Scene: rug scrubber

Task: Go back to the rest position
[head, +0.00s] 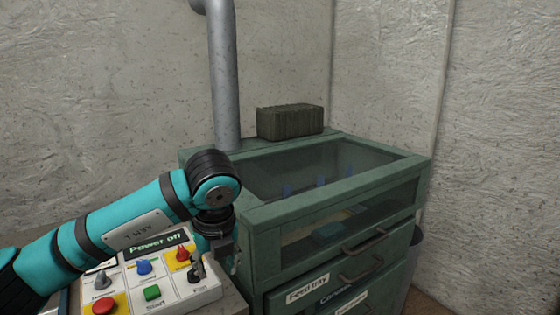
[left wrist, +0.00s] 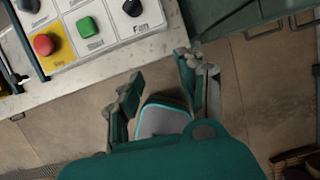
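My left arm reaches in from the left in the head view, over the control panel (head: 152,293). My left gripper (head: 226,250) points down at the panel's right end, beside the green machine, partly hidden by its own wrist. In the left wrist view the left gripper (left wrist: 160,68) has its two fingers spread apart, with nothing between them but the floor beyond. The panel (left wrist: 92,52) lies to the upper left there, apart from the fingers. My right gripper is in neither view.
The green machine (head: 330,212) with a glass top stands to the right, with drawers, handles and a "Feed tray" label. A grey pipe (head: 223,80) and a dark ribbed block (head: 290,121) are behind. The panel's screen (head: 156,244) reads "Power off". Bare floor (left wrist: 65,130) shows below.

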